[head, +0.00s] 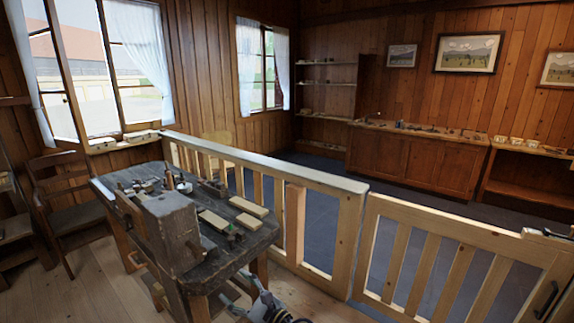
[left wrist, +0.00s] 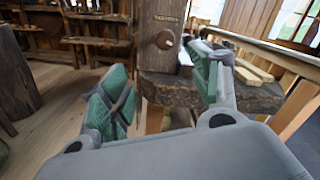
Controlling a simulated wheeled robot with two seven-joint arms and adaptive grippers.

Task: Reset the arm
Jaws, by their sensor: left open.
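My left gripper (head: 243,294) is at the bottom of the head view, low in front of the workbench's near right side. In the left wrist view my left gripper (left wrist: 165,88) has its two green-padded fingers spread wide, with nothing between them. The dark wooden workbench (head: 255,238) stands beyond the fingers; its edge also shows in the left wrist view (left wrist: 175,92). The gripper appears apart from the bench. My right gripper is in neither view.
A big wooden block (head: 170,228) stands on the bench, with light wood pieces (head: 248,206) and small tools nearby. A wooden railing (head: 270,172) runs behind the bench, with a slatted gate (head: 450,235) at right. A chair (head: 75,215) stands left. Floor shows around the bench.

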